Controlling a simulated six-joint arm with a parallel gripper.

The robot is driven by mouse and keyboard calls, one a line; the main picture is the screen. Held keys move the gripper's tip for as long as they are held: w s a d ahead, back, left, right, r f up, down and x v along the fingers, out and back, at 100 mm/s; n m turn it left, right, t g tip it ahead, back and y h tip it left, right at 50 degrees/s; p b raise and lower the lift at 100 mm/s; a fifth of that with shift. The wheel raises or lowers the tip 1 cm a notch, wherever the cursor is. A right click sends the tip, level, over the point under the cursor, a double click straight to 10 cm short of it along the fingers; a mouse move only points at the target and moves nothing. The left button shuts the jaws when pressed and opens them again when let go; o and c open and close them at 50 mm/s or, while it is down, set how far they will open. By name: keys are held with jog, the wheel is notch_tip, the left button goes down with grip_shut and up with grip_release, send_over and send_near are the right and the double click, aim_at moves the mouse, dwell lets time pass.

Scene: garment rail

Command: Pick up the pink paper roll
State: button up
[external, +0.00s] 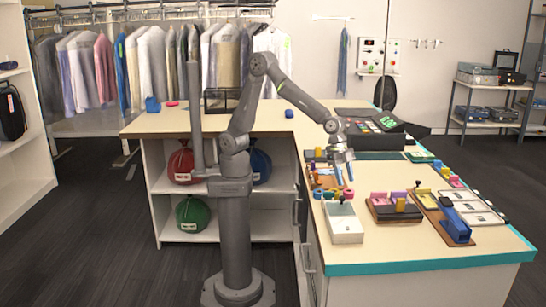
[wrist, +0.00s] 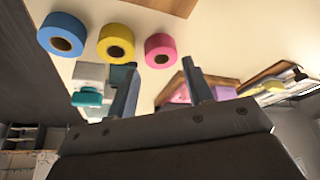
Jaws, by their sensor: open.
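The pink paper roll (wrist: 161,50) stands on the pale counter in the wrist view, just beyond the gap between my fingers. A yellow roll (wrist: 116,43) and a blue roll (wrist: 62,34) stand to its left in a row. In the external view the pink roll (external: 348,193) is small, behind the white box and below my gripper. My gripper (external: 344,178) is open and empty, pointing down over the counter. Its two fingers (wrist: 160,88) also show in the wrist view, apart from the roll.
A white box (external: 345,222) with a teal part stands near the rolls. A dark holder with pink and yellow pieces (external: 394,208) and a blue tool on a board (external: 456,228) stand to the right. The counter's front edge is teal (external: 430,261), with bare surface behind it.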

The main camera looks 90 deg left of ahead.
aim_at(349, 191)
jog(key=x, duration=0.5)
jog(key=shift+w, duration=0.1)
jog(key=shift+c, duration=0.5)
jog(key=shift+r, duration=0.1)
jog(key=c, duration=0.5)
jog(key=shift+c, duration=0.2)
